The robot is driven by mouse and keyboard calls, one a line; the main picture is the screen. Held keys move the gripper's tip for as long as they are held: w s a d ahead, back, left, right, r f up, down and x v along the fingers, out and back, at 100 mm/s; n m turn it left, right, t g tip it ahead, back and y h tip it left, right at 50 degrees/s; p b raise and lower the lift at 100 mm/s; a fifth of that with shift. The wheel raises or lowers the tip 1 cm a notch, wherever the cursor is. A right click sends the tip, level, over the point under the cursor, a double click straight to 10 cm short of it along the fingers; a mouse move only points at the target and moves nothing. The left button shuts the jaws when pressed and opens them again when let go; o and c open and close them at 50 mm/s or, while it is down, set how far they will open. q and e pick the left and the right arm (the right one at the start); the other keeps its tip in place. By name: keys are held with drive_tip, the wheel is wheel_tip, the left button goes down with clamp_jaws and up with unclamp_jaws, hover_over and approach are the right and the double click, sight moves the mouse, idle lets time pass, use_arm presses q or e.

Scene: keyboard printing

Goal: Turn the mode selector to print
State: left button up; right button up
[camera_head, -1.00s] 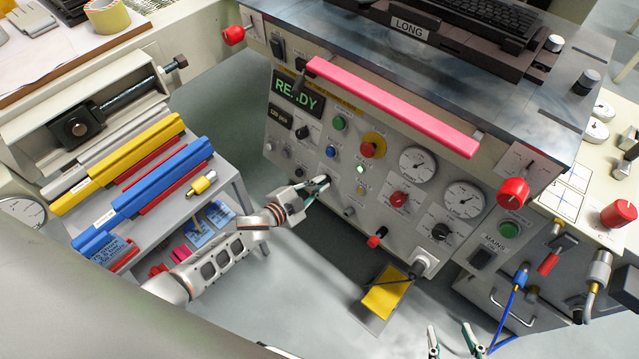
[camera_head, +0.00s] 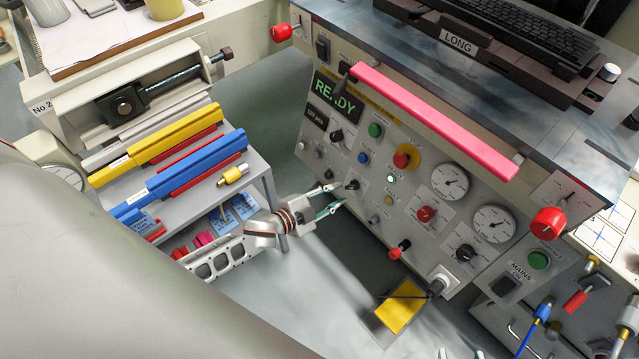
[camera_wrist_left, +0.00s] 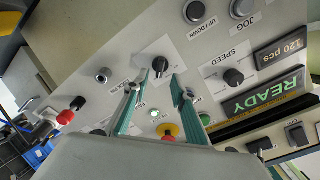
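The mode selector appears to be the black rotary knob (camera_head: 352,185) low on the grey control panel. It also shows in the left wrist view (camera_wrist_left: 159,67), on a pale plate with a white pointer mark; the small labels around it are not readable. My left gripper (camera_head: 341,195) is open and empty just left of the knob. In the left wrist view its two green-lined fingertips (camera_wrist_left: 160,80) are apart, one to each side of the knob, and seem short of gripping it. My right gripper (camera_head: 460,354) shows only as two separated fingertips at the bottom edge.
The panel carries a READY display (camera_head: 335,97), a red emergency button (camera_head: 403,158), gauges and several other knobs. A pink bar (camera_head: 430,120) juts out above.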

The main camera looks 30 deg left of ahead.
use_arm(q)
drive_tip(key=v, duration=0.7)
idle(0.6)
